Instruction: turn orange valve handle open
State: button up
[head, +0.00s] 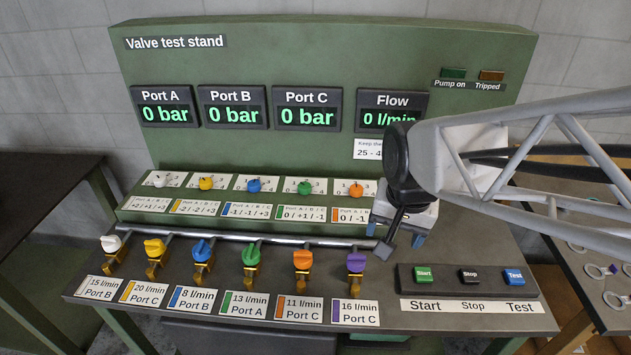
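The orange valve handle (302,259) is in the front row of the valve test stand, second from the right, on a brass valve body. Its label (299,309) reads 11 l/min, Port C. The handle's exact angle is hard to read at this size. An orange knob (356,189) is on the raised panel behind. My gripper (388,247) hangs to the right of the orange handle, near the purple handle (356,262) and apart from the orange one. My arm hides part of the gripper, and its opening cannot be made out.
White, yellow, blue and green handles (251,254) stand left of the orange one, below a metal pipe (240,237). Start, Stop and Test buttons (469,276) are at the front right. Port displays (307,113) read 0 bar; the flow display (391,112) reads 0 l/min.

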jog(key=w+a+f+m, duration=0.2)
jog(key=w+a+f, duration=0.3)
jog(key=a, duration=0.4)
jog(key=m+g, duration=0.1)
jog(key=m, duration=0.1)
send_over(303, 254)
jog(key=f, duration=0.5)
jog(key=shift+s+d+f, duration=0.15)
jog(key=shift+s+f, duration=0.05)
jog(key=shift+f, duration=0.05)
jog(key=shift+f, duration=0.15)
jog(key=shift+w+a+f, duration=0.1)
jog(key=shift+f, duration=1.8)
jog(key=shift+w+a+f, duration=0.1)
jog(key=shift+f, duration=1.75)
jog(key=shift+c, duration=0.2)
jog(key=c, duration=0.9)
